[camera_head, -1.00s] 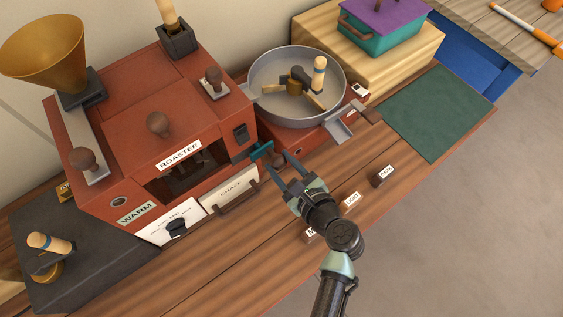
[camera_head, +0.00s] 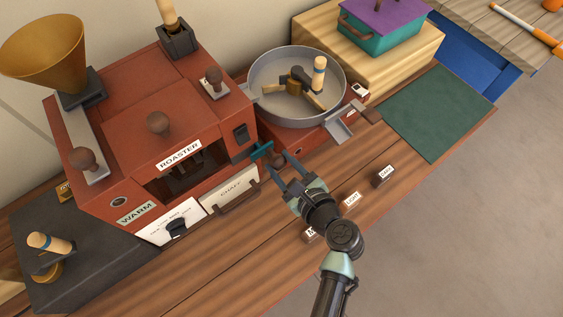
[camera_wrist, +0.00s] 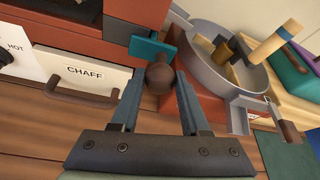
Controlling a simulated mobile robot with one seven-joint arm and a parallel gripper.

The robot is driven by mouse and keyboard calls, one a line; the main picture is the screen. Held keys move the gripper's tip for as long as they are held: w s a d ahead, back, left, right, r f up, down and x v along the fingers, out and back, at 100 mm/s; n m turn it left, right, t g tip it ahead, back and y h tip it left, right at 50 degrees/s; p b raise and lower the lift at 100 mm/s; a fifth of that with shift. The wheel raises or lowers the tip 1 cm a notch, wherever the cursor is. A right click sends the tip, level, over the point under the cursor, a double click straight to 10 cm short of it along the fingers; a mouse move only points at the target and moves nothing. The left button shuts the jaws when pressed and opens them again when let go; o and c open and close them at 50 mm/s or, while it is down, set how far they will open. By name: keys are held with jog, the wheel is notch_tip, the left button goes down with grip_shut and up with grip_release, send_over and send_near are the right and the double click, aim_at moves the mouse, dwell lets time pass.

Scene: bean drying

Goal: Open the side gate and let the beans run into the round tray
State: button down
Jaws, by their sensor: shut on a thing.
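A brown round knob (camera_wrist: 160,77) with a teal plate (camera_wrist: 152,52) beside it sits at the roaster's front right corner; I take this to be the side gate. The teal plate also shows in the head view (camera_head: 261,151). My gripper (camera_head: 279,159) is shut on the knob, with one finger on each side of it in the wrist view (camera_wrist: 158,86). The round tray (camera_head: 258,95) is a grey pan just right of the roaster, with stirrer arms and a pale-topped peg in it. I see no beans in it.
A grey spout with a brown handle (camera_head: 371,116) juts from the tray's right. Small labelled blocks (camera_head: 384,176) lie on the wooden bench. A green mat (camera_head: 435,115) is clear.

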jog(key=s+d+p, duration=0.1)
jog(key=s, duration=0.1)
jog(key=s+d+p, duration=0.1)
jog(key=s+d, duration=0.1)
jog(key=shift+s+d, duration=0.15)
jog(key=shift+s, duration=0.1)
jog(key=shift+c, duration=1.9)
grip_release()
jog(key=v, duration=1.3)
jog(key=shift+b, duration=0.35)
jog(key=shift+w, duration=0.1)
